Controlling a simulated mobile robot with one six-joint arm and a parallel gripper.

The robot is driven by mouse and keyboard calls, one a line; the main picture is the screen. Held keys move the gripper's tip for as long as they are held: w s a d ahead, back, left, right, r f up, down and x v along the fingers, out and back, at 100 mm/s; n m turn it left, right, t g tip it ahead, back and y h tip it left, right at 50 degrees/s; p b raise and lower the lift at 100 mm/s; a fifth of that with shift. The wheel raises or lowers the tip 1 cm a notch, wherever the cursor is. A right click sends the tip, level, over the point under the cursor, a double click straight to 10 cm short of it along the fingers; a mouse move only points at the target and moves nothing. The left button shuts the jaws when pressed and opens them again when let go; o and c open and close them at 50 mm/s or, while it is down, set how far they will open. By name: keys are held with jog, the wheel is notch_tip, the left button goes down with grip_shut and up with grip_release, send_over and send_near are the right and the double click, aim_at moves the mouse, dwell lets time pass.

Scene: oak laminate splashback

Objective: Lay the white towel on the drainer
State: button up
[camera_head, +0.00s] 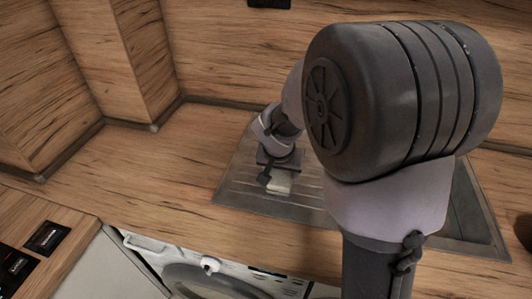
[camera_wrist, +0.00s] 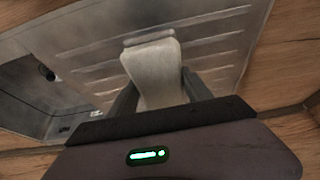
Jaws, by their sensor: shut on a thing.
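The white towel (camera_wrist: 153,72) is a small folded pale bundle between the two fingers of my gripper (camera_wrist: 158,95) in the wrist view. My gripper is shut on it. In the head view the towel (camera_head: 280,183) shows just below my gripper (camera_head: 277,174), over the ribbed grey drainer (camera_head: 237,190). The drainer (camera_wrist: 218,40) also shows behind the towel in the wrist view. The towel is at or close above the ribs; I cannot tell whether it touches them. My own arm hides much of the sink unit in the head view.
The sink basin (camera_wrist: 30,95) lies left of the drainer in the wrist view. Wooden worktop (camera_head: 140,180) is clear left of the drainer in the head view. A wooden splashback (camera_head: 230,60) rises behind. A white appliance (camera_head: 215,278) stands below the front edge. A dark round object (camera_head: 524,228) sits at the right edge.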

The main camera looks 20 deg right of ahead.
aim_at(281, 179)
notch_tip(281, 179, down, 4)
jog(key=shift+w+r+b, duration=0.1)
jog(key=shift+b, duration=1.05)
jog(key=shift+r, duration=0.1)
jog(key=shift+c, duration=0.7)
jog(key=o, duration=1.6)
jog(key=shift+r, duration=0.1)
jog(key=p+v, duration=0.4)
jog(key=v, duration=0.7)
jog(key=shift+r+p, duration=0.25)
jog(key=shift+p, duration=0.15)
jog(key=s+a+r+y, duration=0.1)
jog(key=s+a+r, duration=0.2)
jog(key=s, duration=0.3)
jog(key=s+a+r+n+t+y, duration=0.1)
jog(key=s+a+r+y, duration=0.1)
jog(key=s, duration=0.4)
jog(key=s+a+r+n+t+y, duration=0.1)
jog(key=s+a+r, duration=0.4)
jog(key=s, duration=0.2)
jog(key=shift+y, duration=0.3)
